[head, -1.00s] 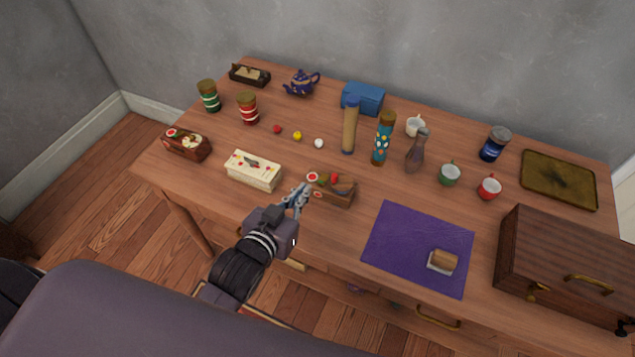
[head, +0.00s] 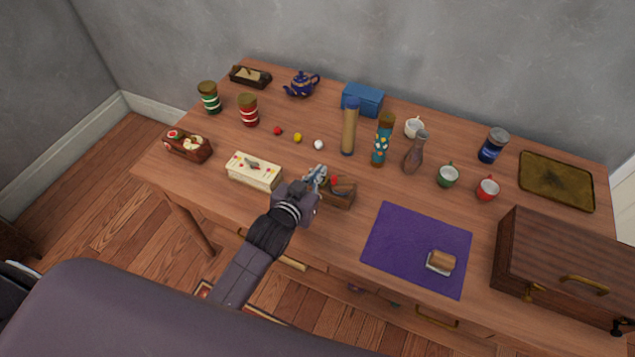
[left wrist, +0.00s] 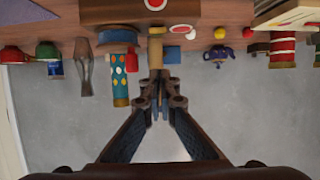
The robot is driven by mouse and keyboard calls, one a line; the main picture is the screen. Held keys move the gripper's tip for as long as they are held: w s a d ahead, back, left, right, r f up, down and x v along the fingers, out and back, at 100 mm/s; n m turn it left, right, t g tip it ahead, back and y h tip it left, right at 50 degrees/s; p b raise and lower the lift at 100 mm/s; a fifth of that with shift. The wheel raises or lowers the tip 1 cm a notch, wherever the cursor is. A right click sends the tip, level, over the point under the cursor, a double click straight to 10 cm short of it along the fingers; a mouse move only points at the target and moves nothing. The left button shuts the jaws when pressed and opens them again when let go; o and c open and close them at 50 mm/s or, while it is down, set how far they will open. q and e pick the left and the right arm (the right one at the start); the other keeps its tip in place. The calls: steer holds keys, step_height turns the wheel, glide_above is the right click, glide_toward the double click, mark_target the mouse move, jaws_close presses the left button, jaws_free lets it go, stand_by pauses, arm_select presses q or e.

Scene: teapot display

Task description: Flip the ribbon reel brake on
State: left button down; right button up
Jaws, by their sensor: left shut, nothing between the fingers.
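My left gripper (head: 318,176) is shut and empty. It is over the left end of a small brown wooden box (head: 341,198) near the front of the table, partly hiding it. The box has red, green and dark parts on top. I cannot tell for certain which part is the ribbon reel brake, or whether the fingers touch the box. My right gripper is not in view.
Tall tubes (head: 349,130) and a brown vase (head: 416,155) stand behind. A purple mat (head: 400,245) and a wooden case (head: 570,262) are to the right.

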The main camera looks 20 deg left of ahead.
arm_select(q)
steer(key=shift+s+f, duration=0.2)
steer(key=shift+f, duration=0.8)
steer(key=shift+s+f, duration=0.2)
steer(key=shift+f, duration=0.75)
steer(key=shift+s+f, duration=0.1)
steer(key=shift+f, duration=0.25)
steer(key=shift+r+p, duration=0.85)
steer(key=shift+p, duration=0.1)
